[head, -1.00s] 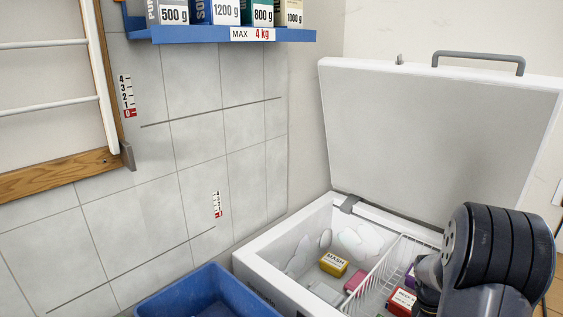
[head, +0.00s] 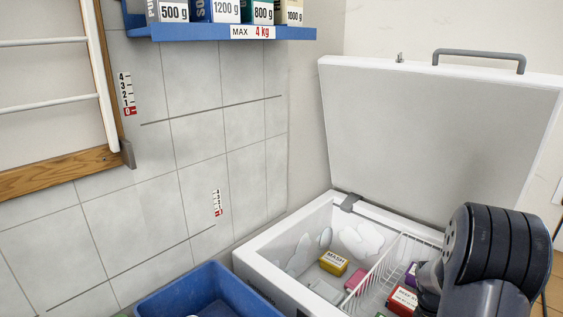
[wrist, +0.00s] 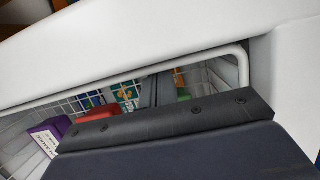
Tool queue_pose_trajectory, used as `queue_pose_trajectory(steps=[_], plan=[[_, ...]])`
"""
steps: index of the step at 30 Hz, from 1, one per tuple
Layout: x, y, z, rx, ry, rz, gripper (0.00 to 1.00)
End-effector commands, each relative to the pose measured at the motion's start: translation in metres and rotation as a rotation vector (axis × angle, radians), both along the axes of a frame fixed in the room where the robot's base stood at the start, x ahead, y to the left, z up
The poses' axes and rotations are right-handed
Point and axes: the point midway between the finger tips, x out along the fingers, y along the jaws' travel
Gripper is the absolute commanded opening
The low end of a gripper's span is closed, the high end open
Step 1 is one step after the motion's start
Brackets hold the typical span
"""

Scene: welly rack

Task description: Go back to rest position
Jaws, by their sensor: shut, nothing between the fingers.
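My gripper shows in the wrist view (wrist: 158,90), where its dark fingers stick out past the dark screwed bar of my wrist. The fingers are together with nothing seen between them. They point into the open chest freezer, over the wire basket and its boxes. In the head view my dark arm stands at the lower right, in front of the freezer (head: 262,268), and the gripper is hidden.
The freezer lid (head: 430,135) stands open behind my arm. Inside are a wire basket (head: 385,262), a yellow box (head: 333,263), a pink box (head: 355,280) and a red box (head: 402,301). A blue bin (head: 160,302) stands left of it. A blue shelf (head: 180,33) hangs above.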

Motion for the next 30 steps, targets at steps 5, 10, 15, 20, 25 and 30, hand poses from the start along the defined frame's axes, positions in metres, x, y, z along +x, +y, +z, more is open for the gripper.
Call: queue_pose_trajectory(steps=[5, 10, 15, 20, 25, 30], plan=[[0.009, 0.007, 0.037, -0.003, -0.008, 0.005, 0.00], [0.016, 0.014, 0.070, -0.002, -0.011, 0.005, 0.00], [0.012, 0.013, 0.057, 0.002, 0.000, 0.002, 0.00], [0.006, 0.007, 0.026, 0.002, 0.000, 0.002, 0.00], [0.000, 0.000, -0.007, 0.002, -0.001, 0.000, 0.00], [0.006, 0.005, -0.027, 0.000, -0.004, 0.008, 0.00]])
